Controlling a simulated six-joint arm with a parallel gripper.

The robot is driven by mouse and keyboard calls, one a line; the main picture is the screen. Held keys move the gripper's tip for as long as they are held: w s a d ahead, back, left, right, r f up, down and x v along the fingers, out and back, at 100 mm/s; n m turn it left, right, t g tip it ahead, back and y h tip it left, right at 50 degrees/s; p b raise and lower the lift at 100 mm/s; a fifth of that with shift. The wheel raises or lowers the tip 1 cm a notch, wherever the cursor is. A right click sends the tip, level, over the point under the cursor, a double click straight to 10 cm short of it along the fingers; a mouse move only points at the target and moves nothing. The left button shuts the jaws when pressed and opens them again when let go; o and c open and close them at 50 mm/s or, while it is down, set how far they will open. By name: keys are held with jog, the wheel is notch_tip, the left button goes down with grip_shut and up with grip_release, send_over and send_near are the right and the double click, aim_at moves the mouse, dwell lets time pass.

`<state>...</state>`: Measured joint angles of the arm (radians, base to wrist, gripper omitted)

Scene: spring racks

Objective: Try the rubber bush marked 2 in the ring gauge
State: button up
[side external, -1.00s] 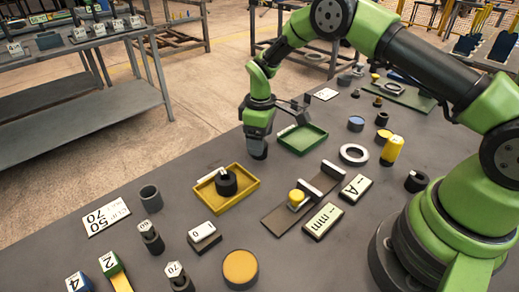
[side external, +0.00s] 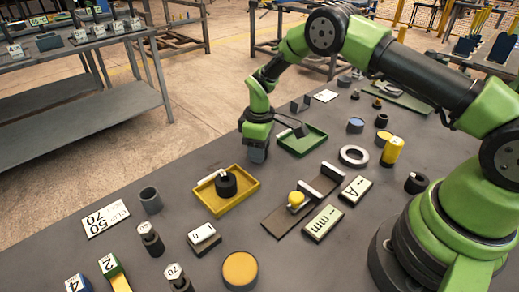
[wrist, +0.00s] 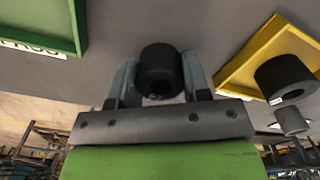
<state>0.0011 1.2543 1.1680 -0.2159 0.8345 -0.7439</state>
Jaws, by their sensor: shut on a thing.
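My gripper (wrist: 159,85) is shut on a black rubber bush (wrist: 160,62), seen end-on between the two grey fingers in the wrist view. No number shows on this bush, so I cannot tell its mark. In the side view my gripper (side external: 257,152) hangs between the yellow and green trays, and the bush is hard to make out. A pale metal ring (side external: 353,164), seemingly the ring gauge, lies flat on the bench to the right, apart from my gripper.
The yellow tray (side external: 215,211) holds another black bush (side external: 226,187) with a white tag. The green tray (side external: 318,146) stands right of my gripper.

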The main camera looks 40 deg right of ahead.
notch_tip(320, 180, up, 8)
jog(key=shift+f, duration=0.15)
jog(key=shift+s+d+r, duration=0.2)
jog(key=shift+d+r, duration=0.5)
jog(key=shift+r, duration=0.1)
jog(key=s+d+f+m, duration=0.2)
jog(key=s+d+m, duration=0.1)
jog(key=s+d, duration=0.65)
jog(key=m, duration=0.3)
send_near(353, 159)
jog(key=shift+w+f, duration=0.25)
jog(key=shift+s+f, duration=0.3)
jog(key=shift+s, duration=0.05)
jog(key=shift+f, duration=2.05)
jog(key=shift+f, duration=0.45)
jog(key=o, duration=1)
